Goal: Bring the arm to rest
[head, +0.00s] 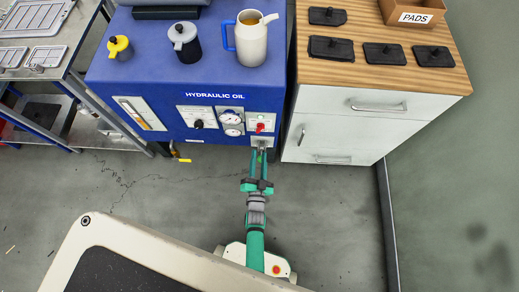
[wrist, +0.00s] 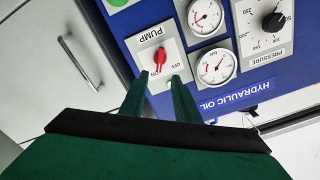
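My gripper (head: 259,150) is at the front of the blue hydraulic oil unit (head: 160,85), just below its red pump knob (head: 260,127). In the wrist view my gripper (wrist: 158,80) has its two green fingers apart, with an empty gap between them. The red pump knob (wrist: 160,58) sits on its white plate just beyond the fingertips; I see no grip on it. My arm (head: 255,235) reaches forward from my base.
A white cabinet (head: 345,140) is close on the right, a metal rack (head: 60,100) on the left. The floor (head: 170,195) between me and the unit is mostly clear.

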